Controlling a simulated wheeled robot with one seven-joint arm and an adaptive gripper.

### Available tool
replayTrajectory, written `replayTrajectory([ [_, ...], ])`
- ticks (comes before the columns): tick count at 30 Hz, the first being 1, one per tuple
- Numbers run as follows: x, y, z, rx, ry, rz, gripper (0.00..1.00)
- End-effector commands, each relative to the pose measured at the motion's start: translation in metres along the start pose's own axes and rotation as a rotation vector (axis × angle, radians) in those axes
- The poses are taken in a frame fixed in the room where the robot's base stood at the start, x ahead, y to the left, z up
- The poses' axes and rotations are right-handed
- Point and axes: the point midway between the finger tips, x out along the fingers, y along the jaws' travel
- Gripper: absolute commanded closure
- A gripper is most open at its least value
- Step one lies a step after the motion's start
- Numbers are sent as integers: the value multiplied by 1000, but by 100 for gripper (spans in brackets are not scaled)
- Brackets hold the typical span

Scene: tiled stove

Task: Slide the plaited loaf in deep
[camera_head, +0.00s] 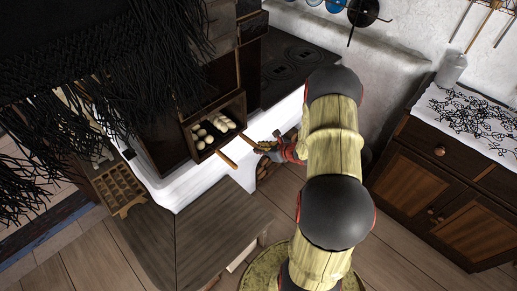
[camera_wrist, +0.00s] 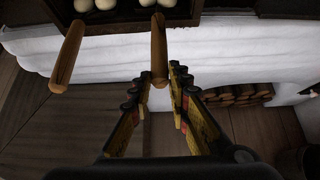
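Pale round lumps, like sections of plaited dough, lie in two rows, the left row (camera_head: 201,135) and the right row (camera_head: 224,124), in a dark wooden box-like opening. I cannot tell which is the plaited loaf. Two wooden handles stick out toward the front, the left handle (camera_head: 227,159) and the right handle (camera_head: 251,141). Both show in the wrist view, the left handle (camera_wrist: 67,60) apart from my gripper and the right handle (camera_wrist: 158,50) ending between my fingers. My gripper (camera_wrist: 155,78) is open; no finger clearly touches the handle. In the head view my arm partly hides it.
A white ledge (camera_head: 195,185) runs below the opening. A wooden table (camera_head: 212,235) stands in front of it, with a compartmented wooden tray (camera_head: 118,188) to the left. Firewood (camera_wrist: 235,95) is stacked below the ledge. A dark hob (camera_head: 292,62) is behind; a wooden cabinet (camera_head: 445,180) stands right.

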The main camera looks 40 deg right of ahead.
Motion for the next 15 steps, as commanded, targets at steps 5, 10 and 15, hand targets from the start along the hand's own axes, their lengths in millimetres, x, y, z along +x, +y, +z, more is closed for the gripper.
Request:
replayTrajectory([
  [5, 0, 0, 0, 0, 0, 0, 91],
  [10, 0, 0, 0, 0, 0, 0, 96],
  [15, 0, 0, 0, 0, 0, 0, 100],
])
